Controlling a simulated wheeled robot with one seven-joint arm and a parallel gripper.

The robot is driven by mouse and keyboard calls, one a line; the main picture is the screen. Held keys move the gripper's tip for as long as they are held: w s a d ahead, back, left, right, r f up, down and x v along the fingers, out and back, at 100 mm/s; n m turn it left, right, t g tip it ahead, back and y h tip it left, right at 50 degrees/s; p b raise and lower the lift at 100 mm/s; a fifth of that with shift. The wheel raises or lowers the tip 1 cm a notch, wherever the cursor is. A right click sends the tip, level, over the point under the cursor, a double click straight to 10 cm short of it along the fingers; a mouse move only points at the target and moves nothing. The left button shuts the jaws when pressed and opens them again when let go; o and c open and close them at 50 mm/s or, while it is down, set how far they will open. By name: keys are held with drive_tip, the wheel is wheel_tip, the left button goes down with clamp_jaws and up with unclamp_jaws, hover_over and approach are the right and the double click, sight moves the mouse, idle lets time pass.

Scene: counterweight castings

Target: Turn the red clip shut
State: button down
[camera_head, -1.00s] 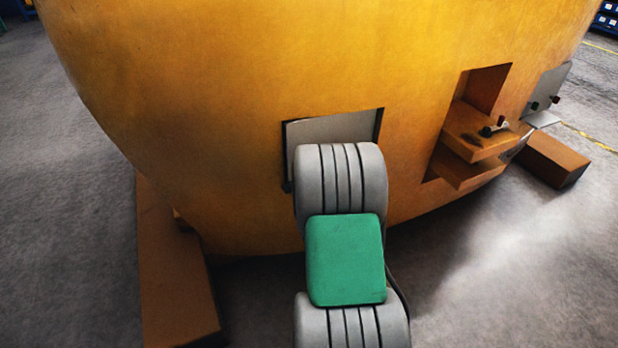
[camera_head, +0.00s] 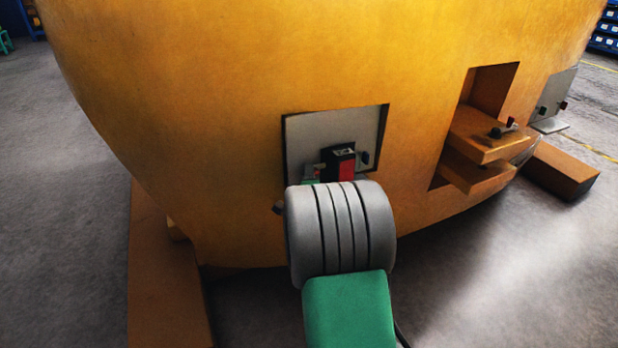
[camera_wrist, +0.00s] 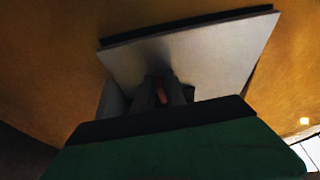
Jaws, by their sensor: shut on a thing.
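The red clip (camera_wrist: 163,96) shows in the wrist view as a small red piece between the two dark fingers of my gripper (camera_wrist: 160,95). The fingers are shut on it, in front of a pale grey plate (camera_wrist: 200,52). Their tips and the clip's base are in shadow, so the clip's exact angle is unclear. In the head view the grey plate (camera_head: 305,130) sits in a square opening in the yellow casting (camera_head: 200,110). My grey and green arm hides most of the gripper there. A small dark knob (camera_head: 365,157) shows at the plate's right.
To the right, a recess holds a brown ledge (camera_head: 480,137) with a small dark fitting on it. Another grey plate (camera_head: 556,92) with small knobs stands farther right. Brown support blocks (camera_head: 165,270) (camera_head: 562,170) lie under the casting. The floor at the front right is clear.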

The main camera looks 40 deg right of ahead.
drive_tip(key=c, duration=1.5)
unclamp_jaws()
drive_tip(key=v, duration=0.7)
drive_tip(key=shift+s+a, duration=0.25)
drive_tip(key=shift+s, duration=0.1)
drive_tip(key=shift+r+p, duration=0.1)
drive_tip(key=shift+p, duration=0.25)
